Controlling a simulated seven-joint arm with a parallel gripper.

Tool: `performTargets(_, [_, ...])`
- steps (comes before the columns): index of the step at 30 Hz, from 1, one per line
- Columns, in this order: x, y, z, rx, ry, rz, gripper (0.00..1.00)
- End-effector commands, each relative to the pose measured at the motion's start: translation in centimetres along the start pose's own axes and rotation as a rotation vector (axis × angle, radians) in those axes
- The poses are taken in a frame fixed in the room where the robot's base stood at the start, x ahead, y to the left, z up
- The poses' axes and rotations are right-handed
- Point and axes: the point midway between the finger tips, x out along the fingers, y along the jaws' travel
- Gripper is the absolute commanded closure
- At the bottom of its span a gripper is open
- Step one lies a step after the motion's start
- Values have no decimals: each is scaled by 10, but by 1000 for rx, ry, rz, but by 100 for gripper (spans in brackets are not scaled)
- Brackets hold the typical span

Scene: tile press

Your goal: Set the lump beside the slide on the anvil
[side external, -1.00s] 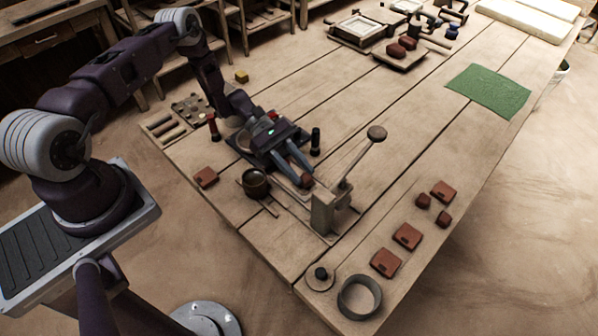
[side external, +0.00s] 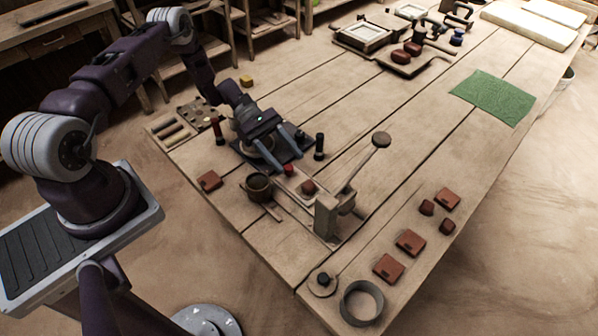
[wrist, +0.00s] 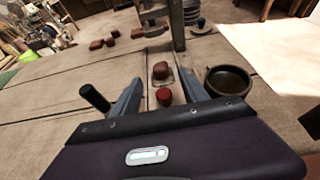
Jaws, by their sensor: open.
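A dark red-brown lump (side external: 308,187) rests on the pale base at the foot of the lever press (side external: 326,214). In the wrist view the lump (wrist: 160,70) sits on a small pale plate, straight ahead between my fingers. A smaller red knob-like piece (side external: 289,170) lies closer to me, in line with the lump; it also shows in the wrist view (wrist: 164,96). It may belong to the slide; I cannot tell. My gripper (side external: 290,160) is open, its fingers to either side of the red piece and apart from the lump. The slide and anvil are hard to tell apart.
A dark cup (side external: 260,187) stands left of the press, and a black upright peg (side external: 319,147) stands to its back right. The press lever (side external: 366,160) slants up rightward. Tiles (side external: 410,242) and small lumps lie at right. A green mat (side external: 492,95) lies farther back.

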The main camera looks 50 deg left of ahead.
Motion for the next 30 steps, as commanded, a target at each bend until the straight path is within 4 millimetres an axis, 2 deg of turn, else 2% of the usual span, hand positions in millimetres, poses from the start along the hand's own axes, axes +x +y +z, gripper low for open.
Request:
performTargets(3, [-29,1,0,1,3,3,48])
performTargets(6, [-44,0,0,2,2,1,48])
performTargets(12, [-53,0,1,1,1,-1,48])
performTargets(14, [-56,2,8,19,17,-11,48])
performTargets(17, [-66,8,46,117,102,-71,48])
performTargets(20, [-79,6,112,289,250,-171,48])
performTargets(21, [-82,0,140,364,314,-215,48])
performTargets(23, [-86,-12,182,485,412,-277,48])
performTargets(24, [-87,-24,209,569,480,-317,48])
performTargets(26, [-89,-46,248,703,585,-374,48])
performTargets(27, [-90,-64,271,794,655,-411,48])
performTargets(29, [-91,-93,301,933,761,-459,48])
performTargets(30, [-91,-114,317,1025,830,-486,48])
